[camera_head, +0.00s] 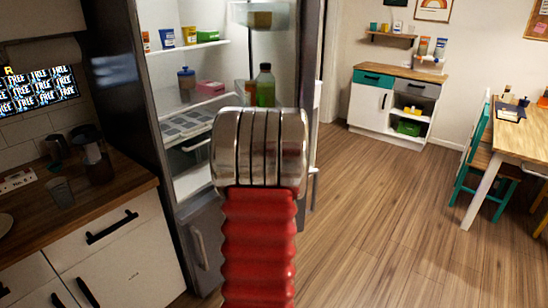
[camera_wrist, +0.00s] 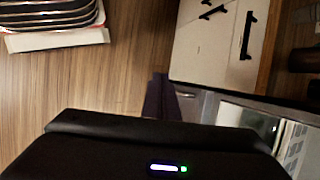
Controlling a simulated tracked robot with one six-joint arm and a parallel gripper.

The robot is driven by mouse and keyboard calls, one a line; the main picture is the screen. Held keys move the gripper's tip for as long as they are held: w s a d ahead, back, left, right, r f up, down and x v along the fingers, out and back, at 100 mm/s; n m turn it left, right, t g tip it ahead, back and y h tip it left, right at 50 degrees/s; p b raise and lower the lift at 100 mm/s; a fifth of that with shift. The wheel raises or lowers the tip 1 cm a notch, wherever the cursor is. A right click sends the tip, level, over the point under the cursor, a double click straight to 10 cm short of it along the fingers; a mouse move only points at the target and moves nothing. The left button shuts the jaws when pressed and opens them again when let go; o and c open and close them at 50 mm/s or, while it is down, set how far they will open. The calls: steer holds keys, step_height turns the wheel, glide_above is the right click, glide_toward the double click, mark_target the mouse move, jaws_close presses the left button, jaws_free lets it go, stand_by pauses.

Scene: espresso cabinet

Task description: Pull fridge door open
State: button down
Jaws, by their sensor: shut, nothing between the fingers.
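The fridge (camera_head: 155,80) stands left of centre in the head view with its lit interior showing. Its door (camera_head: 309,60) stands open, swung out to the right and seen nearly edge-on, with a clear bin (camera_head: 262,18) on its inner side. In the wrist view part of the open fridge (camera_wrist: 240,115) shows at lower right. My gripper (camera_wrist: 160,92) shows there as dark fingers held together and empty, beside the lower fridge front. In the head view my arm hides the gripper and part of the door and shelves.
A wooden counter (camera_head: 120,205) with white drawers adjoins the fridge on the left. A lower grey front (camera_head: 205,240) with a handle is below the fridge compartment. The wooden floor (camera_head: 390,220) is clear to the right, up to a table (camera_head: 520,140) and chair.

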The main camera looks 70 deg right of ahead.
steer(key=w+a+r+n+g+h, duration=0.1)
steer(key=w+a+r+n, duration=0.2)
steer(key=a, duration=0.5)
steer(key=w+a+r+n, duration=0.3)
steer(key=a, duration=0.4)
steer(key=w+a+r+n+g+h, duration=0.1)
steer(key=w+a+r+n, duration=0.2)
steer(key=a, duration=0.5)
steer(key=s+a+n, duration=0.2)
steer(key=a+n, duration=0.2)
steer(key=a, duration=0.4)
steer(key=s+a+r+n+t, duration=0.1)
steer(key=s+a+n, duration=0.2)
steer(key=a, duration=0.4)
steer(key=s+a+r+n+t+h, duration=0.1)
steer(key=s+a+n, duration=0.2)
steer(key=a, duration=0.5)
steer(key=shift+a+r+n, duration=0.2)
steer(key=shift+a+n, duration=0.1)
steer(key=shift+n, duration=0.5)
steer(key=shift+s, duration=0.1)
